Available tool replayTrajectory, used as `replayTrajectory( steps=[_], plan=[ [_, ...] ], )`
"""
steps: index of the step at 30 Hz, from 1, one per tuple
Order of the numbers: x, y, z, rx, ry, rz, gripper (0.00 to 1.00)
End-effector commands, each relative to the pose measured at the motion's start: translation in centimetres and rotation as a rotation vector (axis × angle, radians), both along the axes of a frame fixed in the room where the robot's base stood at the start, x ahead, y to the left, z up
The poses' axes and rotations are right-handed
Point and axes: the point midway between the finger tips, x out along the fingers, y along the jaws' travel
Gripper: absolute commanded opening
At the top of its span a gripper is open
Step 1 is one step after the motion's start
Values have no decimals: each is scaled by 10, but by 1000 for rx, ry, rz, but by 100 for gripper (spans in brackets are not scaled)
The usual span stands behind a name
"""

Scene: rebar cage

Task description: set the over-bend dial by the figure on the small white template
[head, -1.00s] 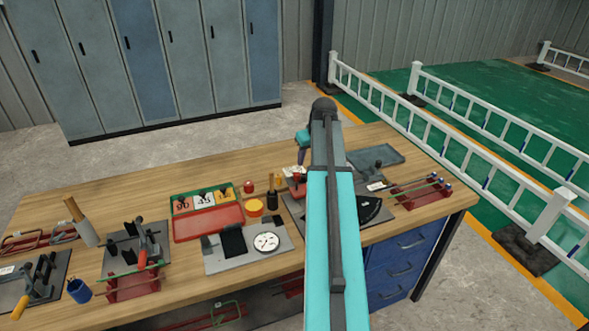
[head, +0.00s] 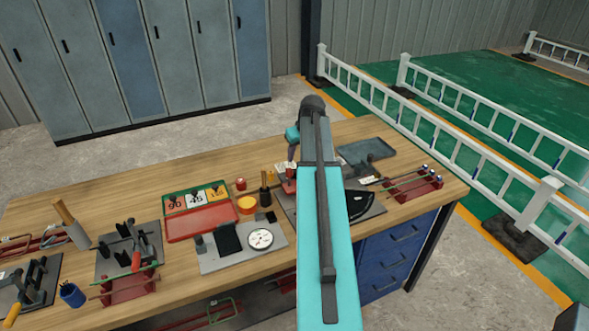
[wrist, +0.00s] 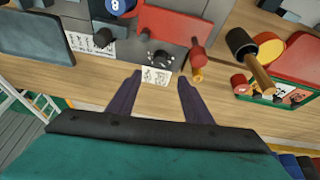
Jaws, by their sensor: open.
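In the wrist view a small black dial (wrist: 161,59) with pale marks around it sits on the grey plate of the bending station. A small white card (wrist: 156,76), seemingly the template, lies at the plate's edge beside the dial. Its writing is too small to read. My gripper (wrist: 160,77) is open and empty, its two dark fingers apart on either side of the card, with the dial just beyond the tips. In the head view my gripper (head: 291,154) points down over the bench's far side; my arm hides part of the station.
A red handle (wrist: 198,55) stands close right of the dial. A white printed sheet (wrist: 90,42) and blue-grey tray (wrist: 35,36) are left.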

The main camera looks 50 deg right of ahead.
Motion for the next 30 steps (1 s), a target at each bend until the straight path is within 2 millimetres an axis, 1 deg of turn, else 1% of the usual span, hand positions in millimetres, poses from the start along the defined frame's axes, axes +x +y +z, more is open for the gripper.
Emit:
replayTrajectory(
  steps=[30],
  plan=[
    [38, -15, -94, 1, 1, 3, 46]
  ],
)
